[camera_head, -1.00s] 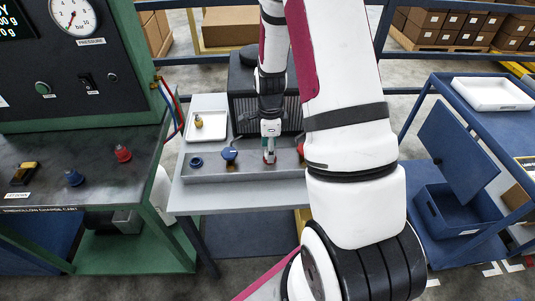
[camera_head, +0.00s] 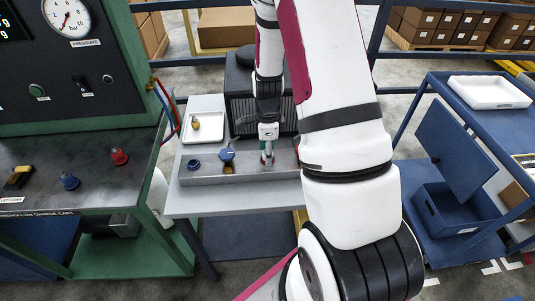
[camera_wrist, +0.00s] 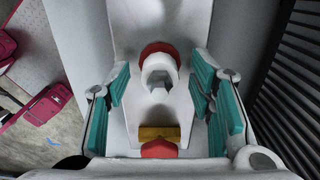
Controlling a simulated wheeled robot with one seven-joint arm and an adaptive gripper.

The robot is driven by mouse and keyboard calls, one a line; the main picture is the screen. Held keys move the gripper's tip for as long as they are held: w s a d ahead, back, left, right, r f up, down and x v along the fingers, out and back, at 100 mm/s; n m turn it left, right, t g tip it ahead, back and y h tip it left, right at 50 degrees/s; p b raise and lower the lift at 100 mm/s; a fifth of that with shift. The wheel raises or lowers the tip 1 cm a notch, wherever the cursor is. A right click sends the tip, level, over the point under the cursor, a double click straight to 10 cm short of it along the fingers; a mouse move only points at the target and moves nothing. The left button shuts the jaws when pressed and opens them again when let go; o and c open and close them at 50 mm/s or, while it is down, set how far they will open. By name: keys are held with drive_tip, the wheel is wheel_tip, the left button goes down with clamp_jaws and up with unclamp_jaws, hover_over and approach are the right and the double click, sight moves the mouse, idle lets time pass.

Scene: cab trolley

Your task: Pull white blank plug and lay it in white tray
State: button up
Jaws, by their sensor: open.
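My gripper (camera_head: 267,158) is over the grey trough on the bench in the head view. In the wrist view my gripper (camera_wrist: 162,100) is open, with teal pads on both sides. A white ring-shaped piece, seemingly the white blank plug (camera_wrist: 160,66), lies between and beyond the pads, with a red part (camera_wrist: 158,49) behind it. It looks apart from both pads. A brass piece (camera_wrist: 158,132) and another red part (camera_wrist: 159,149) show nearer the camera. A white tray (camera_head: 191,138) on the bench holds a brass-coloured fitting (camera_head: 195,123). The plug cannot be made out in the head view.
The trough (camera_head: 225,179) also holds a blue ring (camera_head: 193,165) and a blue-capped part (camera_head: 227,157). A black ribbed box (camera_head: 240,105) stands behind the gripper. Another white tray (camera_head: 488,93), empty, lies on the blue trolley at right. My arm hides the bench's right end.

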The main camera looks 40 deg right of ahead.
idle(0.5)
clamp_jaws()
drive_tip(key=shift+r, duration=0.15)
drive_tip(key=shift+r+p, duration=1.15)
drive_tip(key=shift+r, duration=1.7)
